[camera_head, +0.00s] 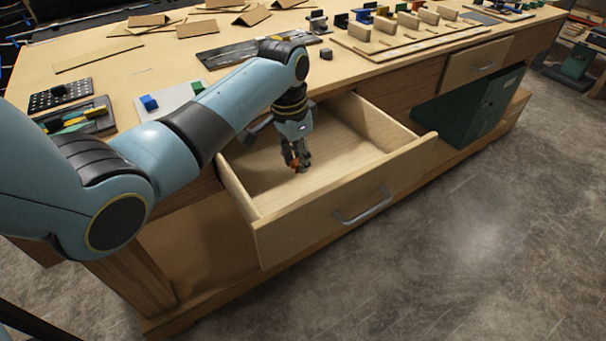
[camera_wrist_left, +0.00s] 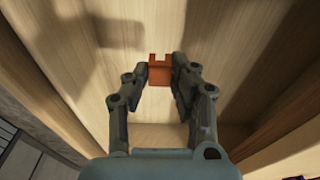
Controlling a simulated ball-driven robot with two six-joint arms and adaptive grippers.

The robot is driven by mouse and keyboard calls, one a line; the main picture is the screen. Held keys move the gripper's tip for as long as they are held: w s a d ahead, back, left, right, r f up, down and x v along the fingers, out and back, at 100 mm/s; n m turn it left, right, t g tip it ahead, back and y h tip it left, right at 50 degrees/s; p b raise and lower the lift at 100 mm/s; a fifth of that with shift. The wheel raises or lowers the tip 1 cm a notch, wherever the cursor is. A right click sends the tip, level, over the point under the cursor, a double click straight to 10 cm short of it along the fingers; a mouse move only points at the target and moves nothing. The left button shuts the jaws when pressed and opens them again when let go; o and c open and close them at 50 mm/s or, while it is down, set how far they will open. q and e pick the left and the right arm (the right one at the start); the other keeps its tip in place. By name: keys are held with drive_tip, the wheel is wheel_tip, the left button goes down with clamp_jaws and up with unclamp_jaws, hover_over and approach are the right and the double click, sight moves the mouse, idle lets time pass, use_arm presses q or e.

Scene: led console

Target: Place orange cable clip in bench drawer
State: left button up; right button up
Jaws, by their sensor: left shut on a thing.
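The orange cable clip (camera_head: 296,166) is between the fingertips of my left gripper (camera_head: 298,163). In the left wrist view the clip (camera_wrist_left: 160,71) is an orange-red block with a notched top edge, and the gripper (camera_wrist_left: 161,77) is shut on it. The bench drawer (camera_head: 300,234) is pulled open, and the gripper points down inside its outline in the head view. The drawer's pale wooden floor lies behind the clip; I cannot tell whether the clip touches it. My right gripper is not in view.
The drawer handle (camera_head: 364,207) is on its front panel.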

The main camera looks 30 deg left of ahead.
sight(301, 187)
use_arm(q)
wheel_tip(301, 187, down, 2)
drive_tip(key=shift+d+f, duration=0.1)
drive_tip(key=shift+d, duration=0.05)
wheel_tip(301, 187, down, 4)
drive_tip(key=shift+r+b, duration=0.2)
drive_tip(key=shift+b, duration=0.1)
drive_tip(key=shift+f, duration=0.2)
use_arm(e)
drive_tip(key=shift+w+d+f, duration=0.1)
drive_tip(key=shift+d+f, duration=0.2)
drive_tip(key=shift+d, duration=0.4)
use_arm(q)
drive_tip(key=shift+f, duration=0.15)
drive_tip(key=o, duration=0.8)
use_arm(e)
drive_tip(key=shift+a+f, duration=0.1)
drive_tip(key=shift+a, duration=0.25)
